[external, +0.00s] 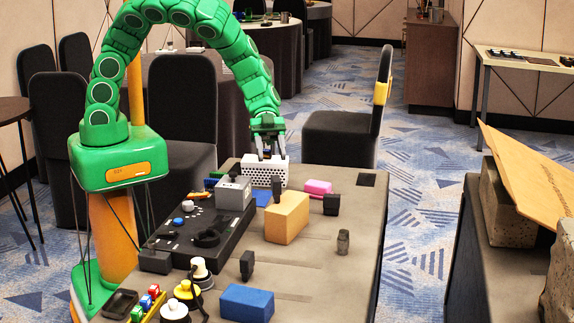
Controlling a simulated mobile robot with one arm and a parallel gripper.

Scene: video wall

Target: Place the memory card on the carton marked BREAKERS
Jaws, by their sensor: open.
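My gripper (268,151) is open and points down at the back of the table, just above or at the top of a white perforated box (256,172). The view is too small to show the gap between its fingers or any contact. A tan carton (286,218) stands near the table's middle, with a small dark object (277,188) at its top back edge. I cannot read BREAKERS on any box. I cannot single out the memory card; a flat blue piece (262,197) lies behind the carton, partly hidden.
A black panel with knobs (196,240) and a grey box (233,192) lie left of the carton. A blue block (247,303), a small jar (343,241), a pink item (318,187) and a black block (331,205) stand around. The table's right front (330,280) is clear.

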